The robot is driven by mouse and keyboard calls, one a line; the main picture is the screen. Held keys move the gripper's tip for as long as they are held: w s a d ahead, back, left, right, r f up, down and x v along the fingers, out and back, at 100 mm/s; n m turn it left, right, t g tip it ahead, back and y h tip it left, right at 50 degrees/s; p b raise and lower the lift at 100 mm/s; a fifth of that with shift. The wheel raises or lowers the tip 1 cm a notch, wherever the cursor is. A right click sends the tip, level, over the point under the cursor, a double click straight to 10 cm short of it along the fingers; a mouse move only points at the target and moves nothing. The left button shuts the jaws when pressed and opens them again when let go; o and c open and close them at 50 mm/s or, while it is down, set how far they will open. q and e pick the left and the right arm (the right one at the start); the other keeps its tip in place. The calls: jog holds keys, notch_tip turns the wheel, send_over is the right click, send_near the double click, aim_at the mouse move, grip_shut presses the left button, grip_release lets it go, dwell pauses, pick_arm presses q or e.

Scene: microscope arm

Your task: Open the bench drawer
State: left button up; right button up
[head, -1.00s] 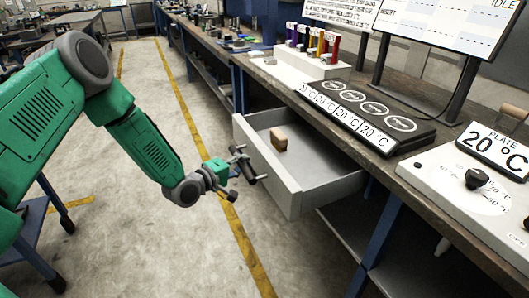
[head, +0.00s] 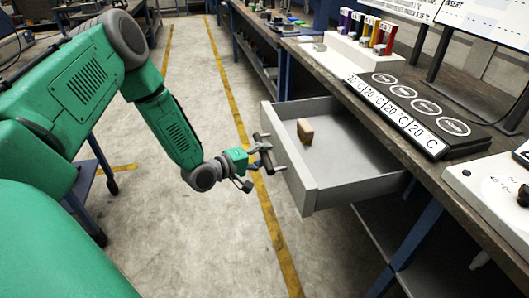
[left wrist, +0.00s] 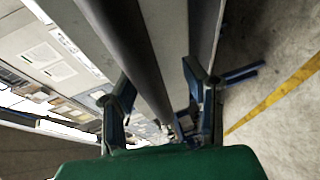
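The bench drawer (head: 296,175) is grey and stands well out from under the bench in the head view. Its dark bar handle (head: 266,152) is on the drawer front, facing my left arm. My left gripper (head: 256,162) is at that handle, with its fingers on either side of the bar. In the left wrist view, the handle (left wrist: 128,50) runs between the fingers of the left gripper (left wrist: 158,85); the exact contact is partly hidden. A small brown block (head: 305,131) stands inside the drawer. My right gripper is out of view.
The workbench (head: 455,185) runs along the right, with a dark plate panel (head: 412,108) and a white rack of coloured pieces (head: 345,50). A blue bench leg (head: 415,240) stands below the drawer. The floor left of the drawer is clear.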

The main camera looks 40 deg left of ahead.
pick_arm(q)
jog(key=shift+w+r, duration=0.15)
jog(key=shift+r, duration=0.05)
jog(key=shift+a, duration=0.15)
jog(key=v, duration=1.1)
jog(key=shift+s, duration=0.45)
jog(key=shift+a+f, duration=0.1)
